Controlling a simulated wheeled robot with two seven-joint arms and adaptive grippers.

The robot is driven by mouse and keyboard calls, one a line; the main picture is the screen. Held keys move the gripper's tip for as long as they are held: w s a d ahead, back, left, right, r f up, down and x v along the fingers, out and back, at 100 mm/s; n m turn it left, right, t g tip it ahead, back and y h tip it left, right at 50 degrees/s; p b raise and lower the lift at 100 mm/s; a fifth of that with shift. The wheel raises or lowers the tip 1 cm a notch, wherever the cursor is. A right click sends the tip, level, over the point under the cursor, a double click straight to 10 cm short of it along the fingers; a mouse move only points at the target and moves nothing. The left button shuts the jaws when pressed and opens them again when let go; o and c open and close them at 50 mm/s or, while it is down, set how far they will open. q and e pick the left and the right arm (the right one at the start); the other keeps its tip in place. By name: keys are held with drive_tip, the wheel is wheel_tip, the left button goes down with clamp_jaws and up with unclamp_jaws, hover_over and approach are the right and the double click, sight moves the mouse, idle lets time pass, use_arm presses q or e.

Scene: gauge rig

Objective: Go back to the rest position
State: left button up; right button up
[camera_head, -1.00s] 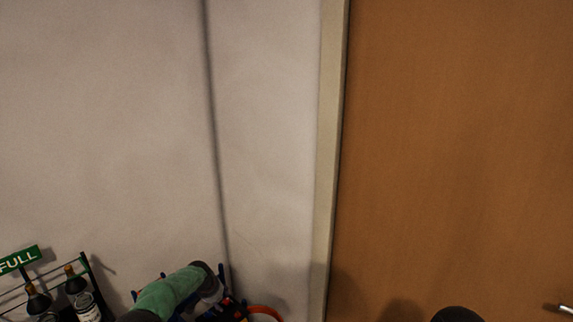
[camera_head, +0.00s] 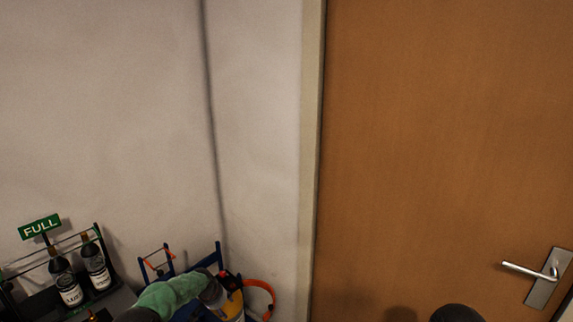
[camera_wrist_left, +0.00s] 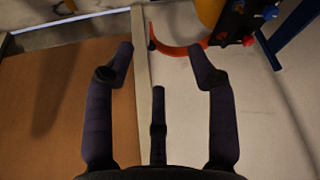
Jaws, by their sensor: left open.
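My left gripper (camera_wrist_left: 160,65) is open, its dark fingers spread with nothing between them in the left wrist view. In the head view, my left arm comes in at the bottom with a green sleeve (camera_head: 165,296). It ends in front of a blue frame (camera_head: 219,256); the arm hides part of this frame, and I cannot tell whether they touch. A yellow and white cylinder (camera_head: 232,304) and an orange-red curved hose (camera_head: 270,293) are beside the arm's end. The hose (camera_wrist_left: 172,50) also shows beyond the fingers in the left wrist view.
A rack with dark bottles (camera_head: 97,264) and a green FULL sign (camera_head: 40,228) stands at the lower left. A pale wall (camera_head: 110,110) is behind. A brown door (camera_head: 440,150) with a metal handle (camera_head: 540,275) fills the right side.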

use_arm(q)
drive_tip(key=s+d+f+n+g+h, duration=0.1)
drive_tip(key=s+d+f, duration=0.2)
drive_tip(key=s+f, duration=0.3)
drive_tip(key=s+d+f+n+b, duration=0.1)
drive_tip(key=s+d+f, duration=0.2)
drive_tip(key=s, duration=0.5)
drive_tip(key=s+d+f+g+h, duration=0.1)
drive_tip(key=s+d+f, duration=0.35)
drive_tip(key=s, duration=0.35)
drive_tip(key=s+d+n+g+b, duration=0.1)
drive_tip(key=s+d+n, duration=0.2)
drive_tip(key=s, duration=2.1)
drive_tip(key=shift+s+f+g, duration=0.3)
drive_tip(key=shift+s+g, duration=0.05)
drive_tip(key=shift+g, duration=0.05)
